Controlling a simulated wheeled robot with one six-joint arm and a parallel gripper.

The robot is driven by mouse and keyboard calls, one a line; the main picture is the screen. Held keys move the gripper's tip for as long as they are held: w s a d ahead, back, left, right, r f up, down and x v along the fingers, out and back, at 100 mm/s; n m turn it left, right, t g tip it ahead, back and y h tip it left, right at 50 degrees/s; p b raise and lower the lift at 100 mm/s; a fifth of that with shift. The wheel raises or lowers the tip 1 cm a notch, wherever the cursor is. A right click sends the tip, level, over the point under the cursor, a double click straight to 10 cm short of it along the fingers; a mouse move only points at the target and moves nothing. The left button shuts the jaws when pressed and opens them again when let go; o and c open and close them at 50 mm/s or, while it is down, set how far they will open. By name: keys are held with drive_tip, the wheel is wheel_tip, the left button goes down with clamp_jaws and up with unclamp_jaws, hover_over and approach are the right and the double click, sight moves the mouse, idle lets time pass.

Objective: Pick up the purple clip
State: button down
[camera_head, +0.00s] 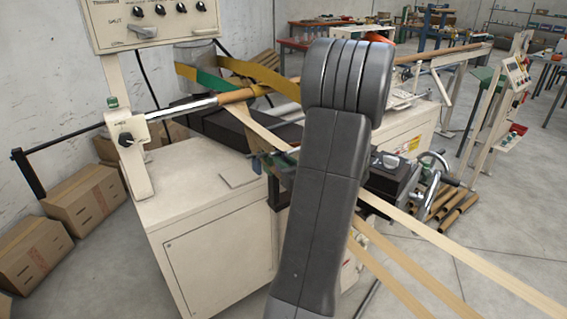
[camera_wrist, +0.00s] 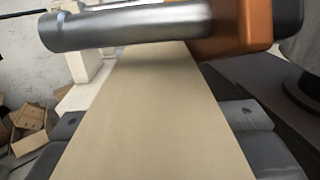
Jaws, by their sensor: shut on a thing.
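I cannot make out a purple clip in either view. My gripper (camera_wrist: 155,120) shows in the wrist view as two dark fingers, one on each side of a wide tan paper strip (camera_wrist: 150,90). The strip covers the gap between the fingers and hides what they hold. In the head view my gripper (camera_head: 272,160) is small and partly hidden by my own arm, beside the strip near the winder's middle. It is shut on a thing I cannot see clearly.
A silver bar (camera_wrist: 130,26) and an orange-brown part (camera_wrist: 237,25) cross close ahead in the wrist view. The cream winder cabinet (camera_head: 215,255) stands below. Tan strips (camera_head: 450,250) run out to the lower right. Cardboard boxes (camera_head: 85,198) stand at left.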

drive_tip(key=s+a+r+b, duration=0.1)
drive_tip(key=s+a+b, duration=0.1)
drive_tip(key=s+a, duration=0.8)
drive_tip(key=shift+s+a+b, duration=0.3)
drive_tip(key=shift+a, duration=2)
drive_tip(key=shift+r, duration=0.1)
drive_tip(key=s+a+b, duration=0.3)
drive_tip(key=s+a, duration=0.2)
drive_tip(key=a, duration=0.2)
drive_tip(key=shift+d+r, duration=0.1)
